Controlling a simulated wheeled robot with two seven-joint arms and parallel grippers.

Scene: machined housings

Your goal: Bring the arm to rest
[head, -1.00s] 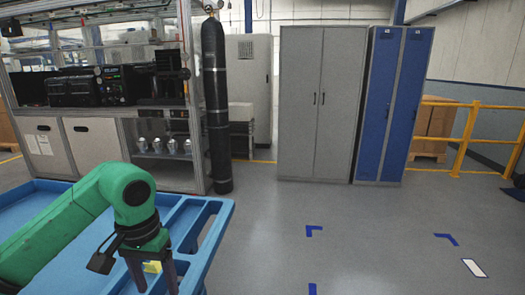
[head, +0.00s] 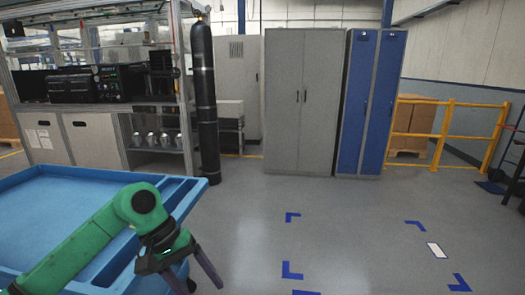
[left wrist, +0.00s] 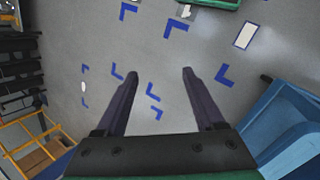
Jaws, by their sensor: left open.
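My left arm is green and comes in from the left in the head view. My left gripper (head: 205,284) has dark fingers spread apart, pointing down and to the right beside the blue cart (head: 60,200). Nothing is held. The cart's edge shows at the right of the left wrist view (left wrist: 285,120). My right gripper is in neither view.
Blue tape corners (head: 292,270) mark open grey floor right of the cart. A workbench (head: 95,145), a black gas cylinder (head: 205,110), a grey cabinet (head: 298,105) and blue lockers (head: 370,105) stand behind. A yellow railing (head: 450,135) is at the right.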

